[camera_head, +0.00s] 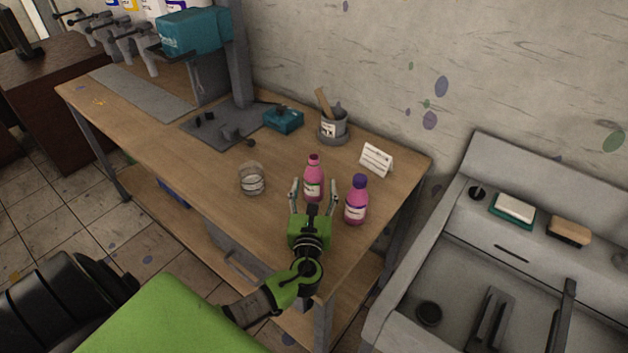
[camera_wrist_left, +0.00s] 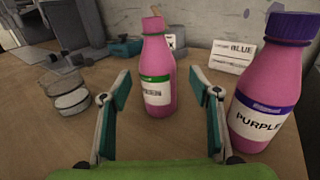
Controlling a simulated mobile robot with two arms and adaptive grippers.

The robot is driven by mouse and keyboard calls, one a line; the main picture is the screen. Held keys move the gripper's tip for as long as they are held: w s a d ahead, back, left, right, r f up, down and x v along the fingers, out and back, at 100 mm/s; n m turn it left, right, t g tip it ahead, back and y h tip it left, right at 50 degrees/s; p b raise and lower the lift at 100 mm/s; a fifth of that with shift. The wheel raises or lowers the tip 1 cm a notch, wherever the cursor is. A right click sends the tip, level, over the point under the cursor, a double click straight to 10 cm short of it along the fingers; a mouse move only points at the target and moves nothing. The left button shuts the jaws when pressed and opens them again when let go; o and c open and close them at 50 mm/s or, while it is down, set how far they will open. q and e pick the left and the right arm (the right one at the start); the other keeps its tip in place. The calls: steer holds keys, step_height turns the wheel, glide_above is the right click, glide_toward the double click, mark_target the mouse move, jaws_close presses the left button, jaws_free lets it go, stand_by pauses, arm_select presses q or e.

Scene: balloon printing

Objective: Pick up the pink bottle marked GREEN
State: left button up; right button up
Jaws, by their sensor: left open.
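A pink bottle with a green-banded label (camera_head: 313,180) stands upright on the wooden table; in the left wrist view (camera_wrist_left: 157,70) it is straight ahead, its label text too small to read. My left gripper (camera_head: 314,186) is open, its fingers to either side of this bottle's near side. In the left wrist view the fingers (camera_wrist_left: 163,95) are apart with the bottle showing between and beyond them. A second pink bottle with a purple cap, labelled PURPLE (camera_head: 356,202), stands just to the right; it also shows in the left wrist view (camera_wrist_left: 269,85). My right gripper is not in view.
A glass jar (camera_head: 252,179) stands left of the bottles. A white card (camera_head: 377,160), reading BLUE in the wrist view, stands behind right. A grey mortar with pestle (camera_head: 332,127) and a teal box (camera_head: 283,120) are farther back. A sink unit (camera_head: 480,262) is at right.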

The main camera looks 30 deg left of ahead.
mark_target(313, 185)
arm_select(q)
steer(key=x, duration=0.4)
steer(key=shift+w+a+f+p, duration=0.1)
steer(key=shift+a+f+p, duration=0.1)
steer(key=shift+a+p, duration=0.15)
steer(key=shift+d, duration=0.1)
steer(key=c, duration=1.4)
steer(key=shift+r, duration=0.1)
